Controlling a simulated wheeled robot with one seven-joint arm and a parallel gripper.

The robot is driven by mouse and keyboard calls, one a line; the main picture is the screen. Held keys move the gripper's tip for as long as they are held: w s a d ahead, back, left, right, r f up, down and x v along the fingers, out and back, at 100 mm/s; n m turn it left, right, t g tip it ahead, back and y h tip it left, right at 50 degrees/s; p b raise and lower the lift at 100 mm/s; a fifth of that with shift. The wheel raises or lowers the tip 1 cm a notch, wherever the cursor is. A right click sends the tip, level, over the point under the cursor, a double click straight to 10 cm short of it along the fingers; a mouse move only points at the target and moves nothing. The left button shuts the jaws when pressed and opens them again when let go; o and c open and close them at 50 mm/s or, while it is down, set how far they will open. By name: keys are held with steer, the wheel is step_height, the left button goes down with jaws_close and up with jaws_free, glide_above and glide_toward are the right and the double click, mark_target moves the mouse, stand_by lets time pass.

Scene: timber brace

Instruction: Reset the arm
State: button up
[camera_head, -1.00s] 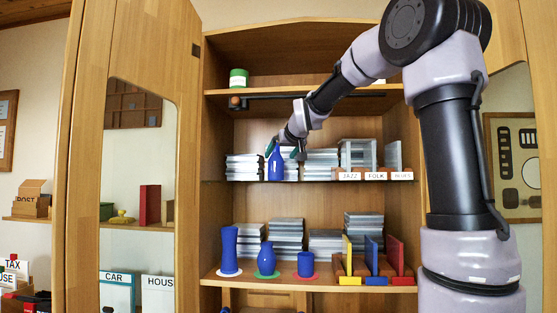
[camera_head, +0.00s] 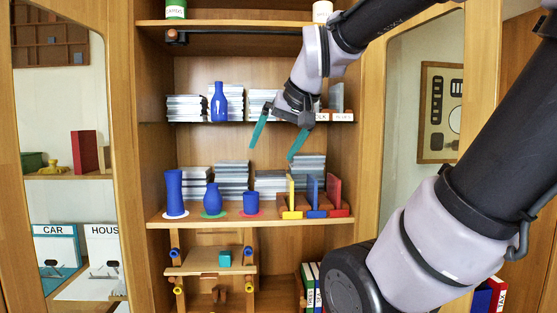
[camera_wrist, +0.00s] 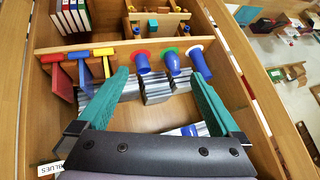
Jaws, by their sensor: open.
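My gripper (camera_head: 270,153) is open and empty, its two teal fingers spread and pointing down in front of the shelves in the head view. In the wrist view my gripper (camera_wrist: 155,85) also shows nothing between its fingers. The tall blue bottle (camera_head: 219,103) stands upright on the middle shelf, left of my gripper and apart from it. My arm reaches in from the right side of the head view.
The lower shelf (camera_head: 190,219) holds a blue vase (camera_head: 174,192), a blue bottle (camera_head: 212,199), a blue cup (camera_head: 250,202) and coloured dividers (camera_head: 313,195). Grey stacks (camera_head: 186,108) stand on the middle shelf. A cabinet door (camera_head: 122,150) is at the left.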

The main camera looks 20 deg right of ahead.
steer(key=s+f+m+g, duration=0.1)
steer(key=s+f, duration=0.3)
steer(key=shift+s, duration=0.3)
